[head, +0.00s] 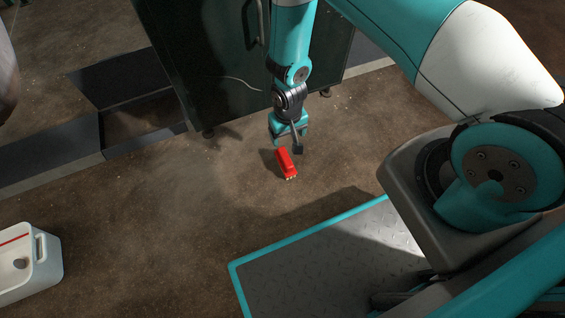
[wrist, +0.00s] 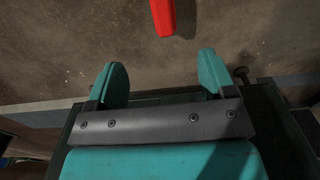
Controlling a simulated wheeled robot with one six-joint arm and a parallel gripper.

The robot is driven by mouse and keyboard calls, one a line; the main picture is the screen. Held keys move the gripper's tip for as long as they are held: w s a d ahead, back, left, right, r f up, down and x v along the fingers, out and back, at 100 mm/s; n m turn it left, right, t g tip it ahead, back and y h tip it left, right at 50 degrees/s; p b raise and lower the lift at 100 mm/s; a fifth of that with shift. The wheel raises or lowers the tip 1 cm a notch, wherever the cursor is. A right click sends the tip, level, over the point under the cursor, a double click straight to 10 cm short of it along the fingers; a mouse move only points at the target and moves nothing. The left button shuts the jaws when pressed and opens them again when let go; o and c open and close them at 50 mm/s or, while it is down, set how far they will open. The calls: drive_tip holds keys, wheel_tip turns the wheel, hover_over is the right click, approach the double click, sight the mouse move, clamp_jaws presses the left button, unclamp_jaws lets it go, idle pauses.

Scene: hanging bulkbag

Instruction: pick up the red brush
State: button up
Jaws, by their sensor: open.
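The red brush (head: 286,164) lies on the brown floor in the head view, with a pale strip at its near end. Part of it also shows at the top of the wrist view (wrist: 163,15), cut off by the edge. My gripper (head: 286,146) is just above and behind the brush in the head view. In the wrist view my gripper (wrist: 162,78) has its two teal fingers wide apart with nothing between them. The brush is beyond the fingertips and not between them.
A dark green cabinet (head: 220,60) with a handle stands behind my gripper. A white bin (head: 30,265) with a red stripe is at the lower left. A dark raised edge (head: 50,170) runs along the left. The floor around the brush is clear.

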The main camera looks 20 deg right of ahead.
sight(285, 157)
wheel_tip(285, 157, down, 12)
drive_tip(key=b, duration=0.6)
drive_tip(key=shift+d+r, duration=0.15)
drive_tip(key=shift+r, duration=0.1)
drive_tip(key=f+b, duration=0.5)
drive_tip(key=shift+w+a+f, duration=0.15)
drive_tip(key=shift+a+f, duration=0.1)
drive_tip(key=shift+a, duration=0.15)
drive_tip(key=shift+r, duration=0.1)
drive_tip(key=shift+c, duration=0.2)
drive_tip(key=c, duration=1.1)
wheel_tip(285, 157, up, 20)
drive_tip(key=p, duration=1.1)
